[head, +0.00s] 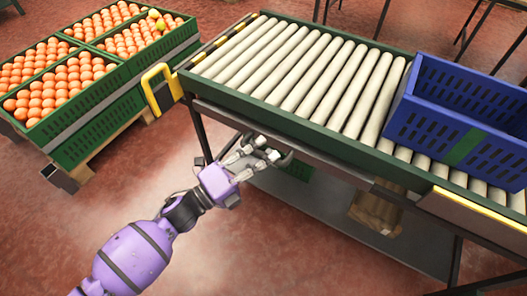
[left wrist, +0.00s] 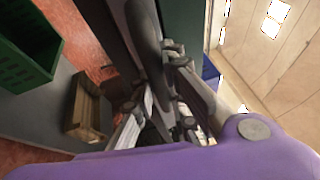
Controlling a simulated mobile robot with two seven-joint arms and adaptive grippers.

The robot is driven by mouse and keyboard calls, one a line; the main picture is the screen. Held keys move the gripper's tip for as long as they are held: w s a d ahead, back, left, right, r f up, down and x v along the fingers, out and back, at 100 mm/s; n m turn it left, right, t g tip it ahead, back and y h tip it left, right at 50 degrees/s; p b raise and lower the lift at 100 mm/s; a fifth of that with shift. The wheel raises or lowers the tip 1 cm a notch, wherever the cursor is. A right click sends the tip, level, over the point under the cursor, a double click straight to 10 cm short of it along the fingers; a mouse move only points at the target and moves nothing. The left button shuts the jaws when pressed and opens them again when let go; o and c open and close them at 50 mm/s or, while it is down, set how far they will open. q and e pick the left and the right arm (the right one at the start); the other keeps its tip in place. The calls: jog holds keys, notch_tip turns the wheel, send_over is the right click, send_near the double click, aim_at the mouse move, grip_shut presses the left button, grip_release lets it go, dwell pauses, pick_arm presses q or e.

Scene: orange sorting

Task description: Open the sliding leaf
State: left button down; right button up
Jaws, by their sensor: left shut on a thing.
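My left gripper (head: 265,150) is at the front side of the roller conveyor, just below its green rail. It is shut on a dark bar-like part, which looks like a handle; the fingers hide most of it. In the left wrist view the gripper (left wrist: 165,115) closes around this dark bar (left wrist: 145,40), which runs up between the fingers. A grey strip (head: 330,163) runs along the conveyor front beside the gripper. I cannot tell for certain which panel is the sliding leaf. My right gripper is not in view.
The roller conveyor (head: 300,75) carries a blue crate (head: 440,138) at right. A yellow handle-like frame (head: 160,85) sticks out at its left end. Green crates (head: 75,125) of oranges stand at left. A wooden box (head: 375,212) is under the conveyor. Floor in front is clear.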

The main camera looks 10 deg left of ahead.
pick_arm(q)
jog(key=s+a+p, duration=0.2)
jog(key=s+a, duration=0.2)
jog(key=s, duration=0.6)
jog(key=s+a+p, duration=0.1)
jog(key=s+a, duration=0.4)
jog(key=s, duration=0.5)
jog(key=s+a+p, duration=0.2)
jog(key=s+a, duration=0.2)
jog(key=s, duration=0.5)
jog(key=shift+s+a+p, duration=0.15)
jog(key=shift+s+p, duration=0.2)
jog(key=shift+s, duration=0.05)
jog(key=c, duration=1.7)
grip_release()
jog(key=v, duration=1.2)
